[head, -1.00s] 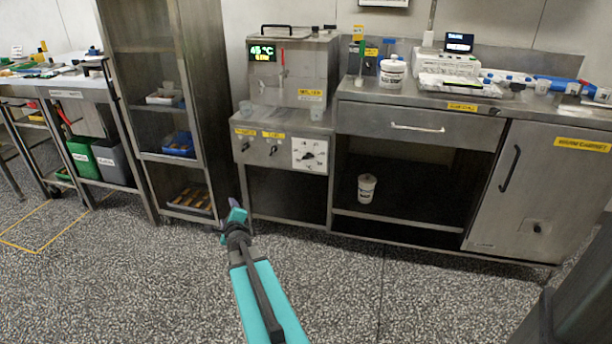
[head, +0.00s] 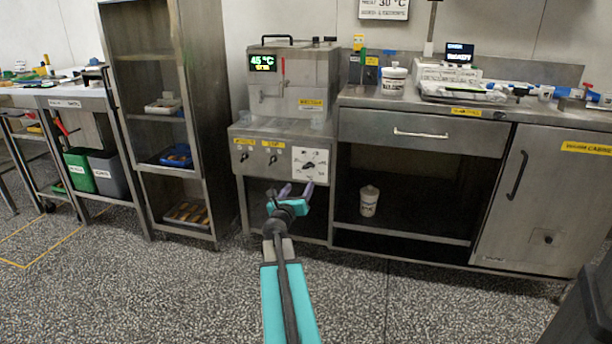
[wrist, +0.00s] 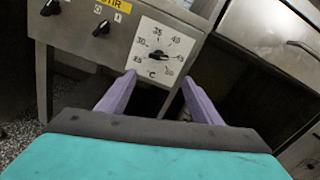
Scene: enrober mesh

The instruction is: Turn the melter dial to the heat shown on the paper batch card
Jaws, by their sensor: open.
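The melter (head: 290,90) is a steel machine with a green display reading 45 °C. Its dial (head: 310,165) is a black knob on a white scale plate at the front right of the panel. In the wrist view the dial (wrist: 159,56) sits amid marks of about 25 to 50 °C; its pointer appears turned toward the right side, around 45. My gripper (head: 296,190) is open and empty, just below and in front of the dial plate. Its two purple fingers (wrist: 158,92) stand apart below the knob, not touching it. I cannot make out a paper batch card.
Two smaller black knobs (head: 262,158) under yellow labels sit left of the dial. A steel counter (head: 430,102) with a drawer and a warm cabinet stands at right. A white tub (head: 369,200) stands on its lower shelf. Floor in front is clear.

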